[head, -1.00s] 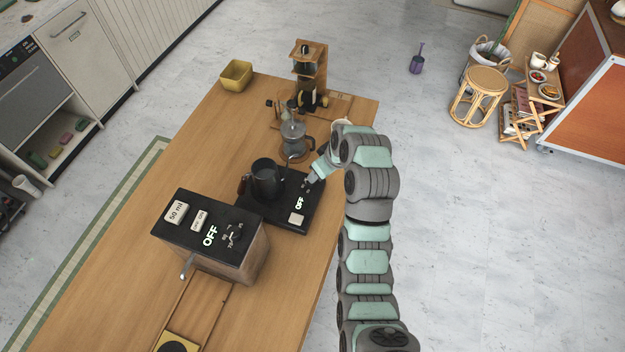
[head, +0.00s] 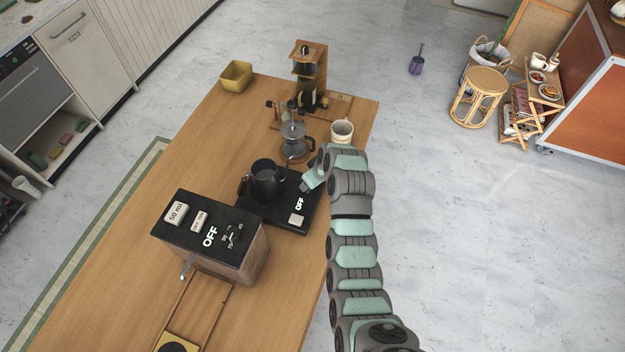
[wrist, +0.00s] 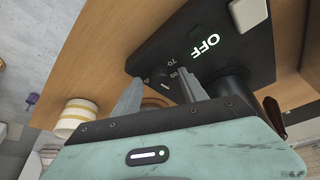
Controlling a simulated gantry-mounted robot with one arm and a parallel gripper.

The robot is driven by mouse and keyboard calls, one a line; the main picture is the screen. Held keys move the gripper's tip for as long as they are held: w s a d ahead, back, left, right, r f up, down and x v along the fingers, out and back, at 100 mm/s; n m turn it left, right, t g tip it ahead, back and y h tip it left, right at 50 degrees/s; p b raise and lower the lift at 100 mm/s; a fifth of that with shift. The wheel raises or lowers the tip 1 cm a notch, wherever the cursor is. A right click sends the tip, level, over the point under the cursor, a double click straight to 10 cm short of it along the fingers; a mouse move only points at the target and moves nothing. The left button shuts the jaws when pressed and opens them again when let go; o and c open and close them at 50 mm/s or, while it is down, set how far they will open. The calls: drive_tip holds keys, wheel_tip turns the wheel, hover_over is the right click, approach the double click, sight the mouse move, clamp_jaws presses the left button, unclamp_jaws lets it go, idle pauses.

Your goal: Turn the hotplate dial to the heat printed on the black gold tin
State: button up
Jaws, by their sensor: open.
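The black hotplate (head: 270,218) lies on the wooden cart. Its display (head: 299,204) reads OFF, also in the wrist view (wrist: 205,48). In the wrist view the dial (wrist: 160,84) is small and dark, with 70 and 80 printed by it. My gripper (wrist: 163,77) is open, its fingers on either side of the dial; I cannot tell whether they touch it. In the head view my gripper (head: 304,186) hides the dial. A dark container with gold (head: 307,98) at the wooden stand may be the black gold tin; no print is readable.
A black kettle (head: 266,182) stands on the hotplate, close to my gripper. A black-topped box (head: 190,238) with its own OFF display and dial stands in front left.

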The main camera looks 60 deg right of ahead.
clamp_jaws()
idle(0.4)
idle(0.4)
drive_tip(key=m+h, duration=0.1)
drive_tip(key=m, duration=0.2)
drive_tip(key=shift+w+a+m+g, duration=0.1)
drive_tip(key=shift+w+m+g, duration=0.05)
drive_tip(key=shift+m+g, duration=0.25)
drive_tip(key=m+g+h+b, duration=0.1)
drive_tip(key=m, duration=0.2)
drive_tip(key=shift+w+f+m+b, duration=0.1)
drive_tip(key=shift+m+b, duration=0.2)
drive_tip(key=m+g+b, duration=0.1)
drive_tip(key=m, duration=0.1)
drive_tip(key=m+b, duration=0.2)
drive_tip(key=shift+w+a+f+g+h, duration=0.1)
drive_tip(key=shift+g+h, duration=0.3)
drive_tip(key=shift+m+g+b, duration=0.4)
drive_tip(key=shift+m+b, duration=0.8)
drive_tip(key=shift+r, duration=0.2)
